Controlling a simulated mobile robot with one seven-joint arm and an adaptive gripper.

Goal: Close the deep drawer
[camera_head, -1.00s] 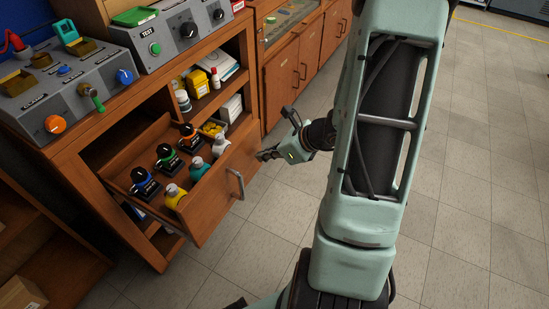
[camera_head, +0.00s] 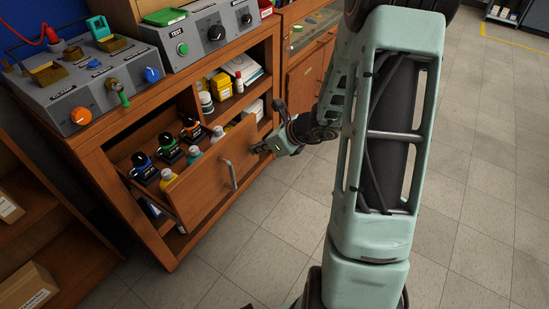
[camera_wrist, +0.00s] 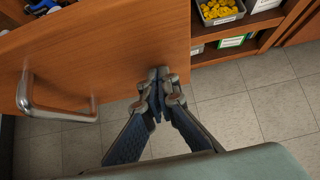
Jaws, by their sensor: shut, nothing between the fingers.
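The deep drawer (camera_head: 212,178) is a wooden drawer pulled partly out of the bench, with several regulators and bottles inside. Its front panel also shows in the wrist view (camera_wrist: 110,55). A metal handle (camera_head: 230,174) is on that front; in the wrist view the handle (camera_wrist: 55,112) is at the left. My gripper (camera_head: 258,149) is shut and empty at the right part of the drawer front, right of the handle. In the wrist view my fingertips (camera_wrist: 159,75) are together at the panel's right lower edge. They look against the panel, but I cannot be sure they touch.
The workbench (camera_head: 110,165) has open shelves beside the drawer, with bottles and boxes. A grey bin of yellow parts (camera_wrist: 221,12) sits on a shelf right of the panel. Cardboard boxes (camera_head: 28,290) stand on shelving at the left. The tiled floor (camera_head: 300,215) is clear.

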